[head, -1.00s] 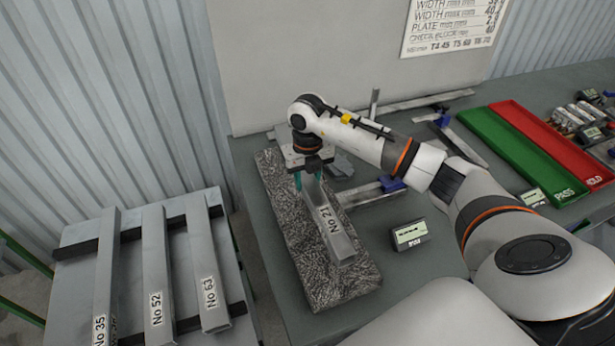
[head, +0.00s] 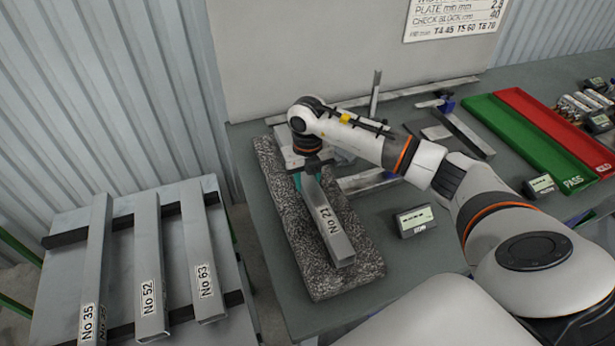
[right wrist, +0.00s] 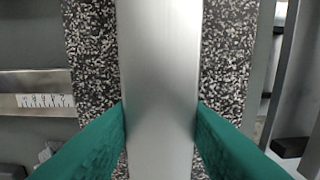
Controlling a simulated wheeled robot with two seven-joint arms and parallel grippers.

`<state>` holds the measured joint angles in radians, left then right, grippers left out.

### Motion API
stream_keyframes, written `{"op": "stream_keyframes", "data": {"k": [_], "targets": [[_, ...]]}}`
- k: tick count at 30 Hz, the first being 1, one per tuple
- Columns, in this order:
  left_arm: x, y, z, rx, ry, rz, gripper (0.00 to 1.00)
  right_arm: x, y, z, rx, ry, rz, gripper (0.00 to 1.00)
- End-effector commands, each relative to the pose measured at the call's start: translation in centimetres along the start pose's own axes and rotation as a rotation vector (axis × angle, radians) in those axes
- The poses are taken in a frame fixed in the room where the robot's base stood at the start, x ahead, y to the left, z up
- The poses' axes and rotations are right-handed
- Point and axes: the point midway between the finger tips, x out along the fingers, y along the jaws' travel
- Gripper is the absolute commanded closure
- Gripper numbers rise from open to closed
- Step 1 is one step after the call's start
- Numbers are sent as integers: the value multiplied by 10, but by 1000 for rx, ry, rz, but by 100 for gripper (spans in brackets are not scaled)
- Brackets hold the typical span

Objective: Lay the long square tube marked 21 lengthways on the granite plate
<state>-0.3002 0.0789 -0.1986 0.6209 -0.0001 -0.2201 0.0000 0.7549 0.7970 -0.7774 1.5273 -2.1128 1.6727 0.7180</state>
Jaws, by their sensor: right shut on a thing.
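The square tube marked 21 (head: 331,228) is over the speckled granite plate (head: 357,281), running lengthways along it. Its label faces up near its front end. My right gripper (head: 308,178) is shut on the tube toward its far end. In the right wrist view the green fingertips (right wrist: 160,115) press on both sides of the tube (right wrist: 158,60), with granite (right wrist: 225,50) showing on either side. I cannot tell whether the tube's underside touches the plate or hangs slightly above it. My left gripper is not in view.
Tubes No 35 (head: 97,250), No 52 (head: 149,260) and No 63 (head: 200,245) lie on a rack at left. A small display box (head: 416,222) stands right of the plate. Green (head: 540,140) and red (head: 560,125) trays lie at right. A steel rule (right wrist: 35,100) lies beside the plate.

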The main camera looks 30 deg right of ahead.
Motion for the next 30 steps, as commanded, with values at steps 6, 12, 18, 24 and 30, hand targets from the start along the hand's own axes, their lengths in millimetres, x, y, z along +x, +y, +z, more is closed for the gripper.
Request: {"op": "stream_keyframes", "data": {"k": [6, 12, 18, 24, 30], "targets": [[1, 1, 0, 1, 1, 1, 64, 0, 0, -1, 1, 3, -1, 100], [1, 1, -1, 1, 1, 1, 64, 0, 0, -1, 1, 3, -1, 100], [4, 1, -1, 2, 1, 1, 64, 3, 0, -1, 1, 3, -1, 100], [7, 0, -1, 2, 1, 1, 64, 7, 0, -1, 1, 3, -2, 100], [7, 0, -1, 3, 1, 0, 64, 8, 0, -1, 1, 3, -1, 44]]}}
